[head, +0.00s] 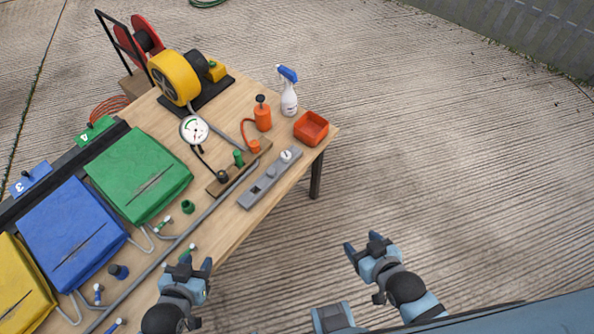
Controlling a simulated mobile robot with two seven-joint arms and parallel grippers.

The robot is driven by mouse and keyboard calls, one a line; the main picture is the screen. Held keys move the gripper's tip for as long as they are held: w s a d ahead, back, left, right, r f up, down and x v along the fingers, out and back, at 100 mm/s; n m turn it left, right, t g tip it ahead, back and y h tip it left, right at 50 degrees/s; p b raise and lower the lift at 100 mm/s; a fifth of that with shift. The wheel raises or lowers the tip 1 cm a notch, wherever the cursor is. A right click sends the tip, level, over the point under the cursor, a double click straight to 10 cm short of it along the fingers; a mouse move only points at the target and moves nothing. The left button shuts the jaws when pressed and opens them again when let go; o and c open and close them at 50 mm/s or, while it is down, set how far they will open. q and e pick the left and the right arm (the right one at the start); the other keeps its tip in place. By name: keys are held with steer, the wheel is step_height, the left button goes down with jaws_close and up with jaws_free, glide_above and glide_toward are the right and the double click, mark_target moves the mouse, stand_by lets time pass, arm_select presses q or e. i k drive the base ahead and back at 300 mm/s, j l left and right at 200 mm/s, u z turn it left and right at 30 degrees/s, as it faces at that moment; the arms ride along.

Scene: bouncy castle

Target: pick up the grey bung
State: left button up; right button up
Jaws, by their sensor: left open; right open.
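A long grey block (254,197) lies near the table's right edge. A small grey piece (271,171) stands on its middle and looks like the grey bung, though it is too small to be sure. A pale round piece (286,156) sits at the block's far end, and a dark slot shows at its near end. My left gripper (188,265) is open and empty by the table's near edge, well below the block. My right gripper (363,242) is open and empty over the floor, right of the table.
A wooden block (218,187) with green and dark fittings lies left of the grey block. A gauge (195,129), orange pump (263,115), spray bottle (288,98) and red tray (311,128) stand around it. Coloured pads (138,174) fill the left. Floor right of the table is clear.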

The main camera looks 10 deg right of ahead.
mark_target(270, 172)
steer(key=u, duration=0.9)
steer(key=z, duration=0.9)
steer(key=l+u, duration=0.15)
steer(key=u, duration=0.35)
steer(key=i+l+u, duration=0.1)
steer(key=u, duration=0.35)
steer(key=l+u, duration=0.3)
steer(key=u, duration=0.2)
steer(key=l+u, duration=0.15)
steer(key=l, duration=0.2)
steer(key=k+l+u, duration=0.2)
steer(key=l+u, duration=0.15)
steer(key=l, duration=0.3)
steer(key=k+l, duration=0.15)
steer(key=l, duration=0.2)
steer(key=k+l, duration=0.15)
steer(key=l, duration=0.2)
